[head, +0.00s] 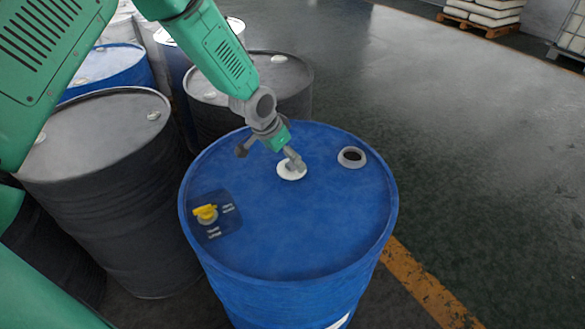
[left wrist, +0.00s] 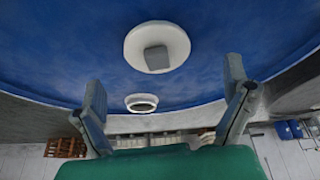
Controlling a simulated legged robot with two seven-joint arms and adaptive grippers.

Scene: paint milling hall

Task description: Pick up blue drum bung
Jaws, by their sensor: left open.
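The blue drum (head: 285,235) stands upright in the middle of the head view. Its bung (head: 291,172), a round white disc with a square grey knob, sits on the drum's top, partly covered by a finger. My left gripper (head: 270,157) is open just above the drum top, by the bung. In the left wrist view the bung (left wrist: 157,47) lies ahead of the spread fingers (left wrist: 165,80), with nothing between them. Whether a finger touches it I cannot tell. My right gripper is not in view.
A pale ring with a dark opening (head: 352,157) is on the drum top to the right. Dark drums (head: 97,180) crowd the left and back.

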